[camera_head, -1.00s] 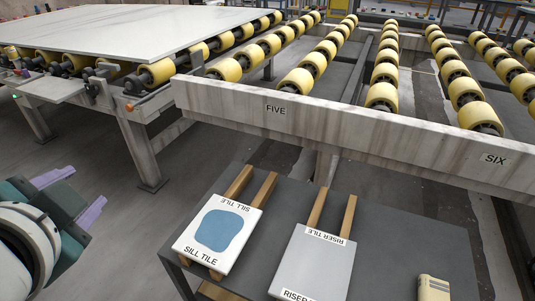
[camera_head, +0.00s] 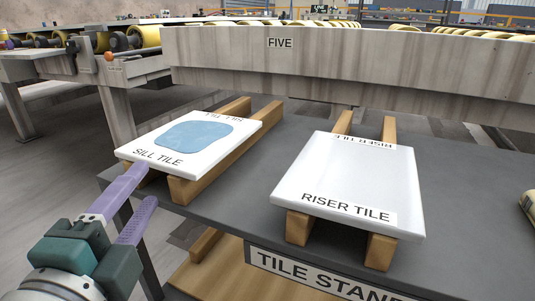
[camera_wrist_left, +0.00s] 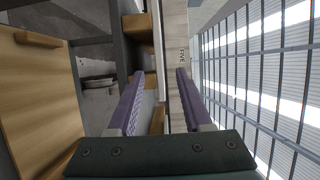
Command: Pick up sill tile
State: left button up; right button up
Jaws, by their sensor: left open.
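The sill tile (camera_head: 232,147) is a white slab with a blue patch and black lettering, lying flat across two wooden battens (camera_head: 192,190) on the dark tile stand. My left gripper (camera_head: 148,184) has two purple fingers, apart and with nothing held between them. It is just in front of the tile's near left edge; one fingertip overlaps the tile's near corner in the picture, and I cannot tell whether they touch. In the left wrist view the open fingers (camera_wrist_left: 160,74) point toward the battens and the FIVE beam. My right gripper is out of view.
The riser tile (camera_head: 350,180) lies on its own battens to the right. The dark stand top (camera_head: 455,205) is bare around it, with a TILE STAND sign (camera_head: 310,277) in front. A stone-coloured beam marked FIVE (camera_head: 340,68) runs behind. A small cream object (camera_head: 528,208) is at the right edge.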

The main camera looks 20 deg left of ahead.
aim_at(174, 146)
pick_arm(q)
jog(key=x, duration=1.2)
jog(key=shift+f+b, duration=0.1)
jog(key=shift+b, duration=0.3)
jog(key=shift+s, duration=0.1)
jog(key=shift+c, duration=0.3)
grip_shut()
dwell(0.4)
